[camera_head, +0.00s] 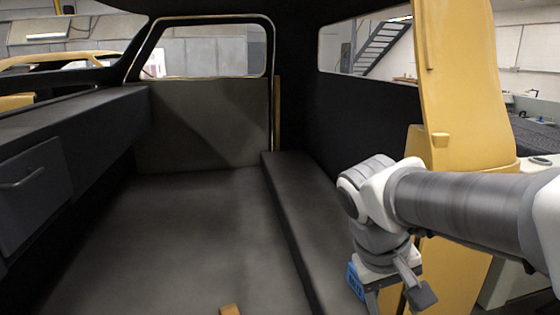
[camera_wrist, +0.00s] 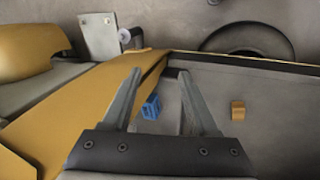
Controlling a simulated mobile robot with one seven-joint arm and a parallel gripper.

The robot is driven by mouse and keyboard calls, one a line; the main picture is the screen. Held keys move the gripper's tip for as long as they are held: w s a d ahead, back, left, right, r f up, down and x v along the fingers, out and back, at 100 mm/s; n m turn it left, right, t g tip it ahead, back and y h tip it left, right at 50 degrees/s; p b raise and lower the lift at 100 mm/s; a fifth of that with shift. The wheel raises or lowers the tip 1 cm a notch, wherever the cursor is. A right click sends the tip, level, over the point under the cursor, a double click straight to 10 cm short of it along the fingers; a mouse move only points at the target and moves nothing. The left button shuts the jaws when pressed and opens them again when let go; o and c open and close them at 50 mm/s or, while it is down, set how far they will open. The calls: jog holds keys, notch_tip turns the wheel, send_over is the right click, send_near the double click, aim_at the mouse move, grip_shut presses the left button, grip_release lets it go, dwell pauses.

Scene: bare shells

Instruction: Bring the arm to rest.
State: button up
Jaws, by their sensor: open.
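My gripper (camera_head: 392,296) is at the end of my bent arm on the right of the head view, pointing down beside the yellow door pillar. In the wrist view my gripper (camera_wrist: 157,74) is open, with its two fingers spread apart. A small blue slotted object (camera_wrist: 151,107) shows between the fingers, nearer the left one. Blue with white marks also shows beside my gripper in the head view (camera_head: 355,281). I cannot tell whether it touches a finger. The inner faces of the fingers are hidden in the head view.
The dark vehicle shell's floor (camera_head: 180,240) is mostly clear. A small yellow block (camera_head: 229,310) lies at the front and also shows in the wrist view (camera_wrist: 238,110). A low dark ledge (camera_head: 300,205) runs along the right; a counter (camera_head: 70,120) stands left. The yellow pillar (camera_head: 460,100) is close to my arm.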

jog(key=s+a+t+y, duration=0.3)
jog(key=s+t+y, duration=0.1)
jog(key=s, duration=0.2)
notch_tip(320, 180, up, 14)
jog(key=p, duration=1.3)
jog(key=shift+a+m, duration=0.2)
jog(key=shift+m, duration=0.2)
jog(key=shift+f, duration=0.1)
jog(key=shift+c, duration=0.8)
jog(key=shift+d, duration=0.2)
